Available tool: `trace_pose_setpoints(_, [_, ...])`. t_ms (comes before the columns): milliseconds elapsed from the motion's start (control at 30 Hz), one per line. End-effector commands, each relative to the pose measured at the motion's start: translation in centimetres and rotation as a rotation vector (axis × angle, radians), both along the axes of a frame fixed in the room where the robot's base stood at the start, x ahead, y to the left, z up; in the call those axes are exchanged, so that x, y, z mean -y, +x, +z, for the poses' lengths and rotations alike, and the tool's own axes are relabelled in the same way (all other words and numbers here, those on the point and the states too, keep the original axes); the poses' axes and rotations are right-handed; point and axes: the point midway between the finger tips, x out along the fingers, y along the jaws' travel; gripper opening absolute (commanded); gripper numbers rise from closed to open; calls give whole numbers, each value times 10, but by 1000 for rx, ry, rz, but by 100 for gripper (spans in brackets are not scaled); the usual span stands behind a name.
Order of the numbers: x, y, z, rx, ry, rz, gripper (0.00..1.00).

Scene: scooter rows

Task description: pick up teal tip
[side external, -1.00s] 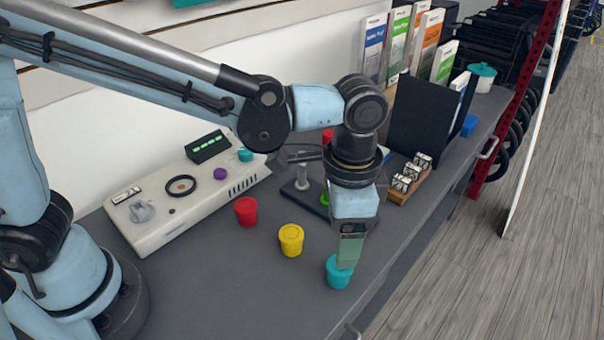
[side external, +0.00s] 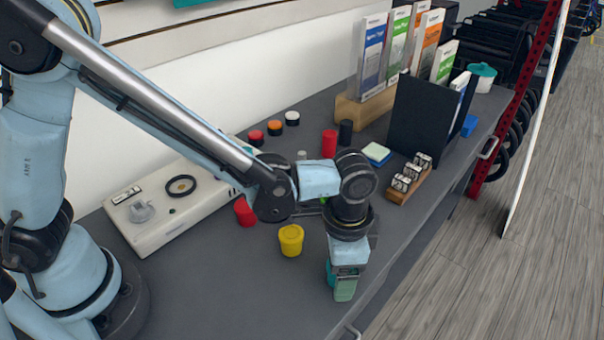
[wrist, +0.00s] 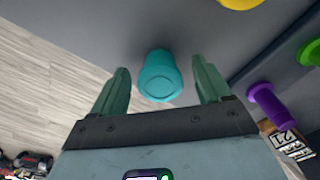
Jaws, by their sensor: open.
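The teal tip (side external: 330,271) is a small round capped piece on the grey bench near its front edge. In the side view it is mostly hidden behind my gripper (side external: 345,291). In the wrist view the teal tip (wrist: 160,78) sits between the two green fingers of my gripper (wrist: 161,72), with a gap on each side. My gripper is open and points down at the bench. It holds nothing.
A yellow tip (side external: 291,240) and a red tip (side external: 244,211) stand to the left on the bench. A white console (side external: 165,222) lies further left. A wooden block with numbered pieces (side external: 410,177) and a dark upright folder (side external: 424,125) stand behind right.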

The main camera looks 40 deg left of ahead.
Motion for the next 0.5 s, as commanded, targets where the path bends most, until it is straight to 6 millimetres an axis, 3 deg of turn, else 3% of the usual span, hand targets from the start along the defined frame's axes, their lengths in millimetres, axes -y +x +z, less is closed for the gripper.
trace_pose_setpoints(167, [0, 0, 0, 0, 0, 0, 75])
trace_pose_setpoints(500, [0, 0, 0, 0, 0, 0, 23])
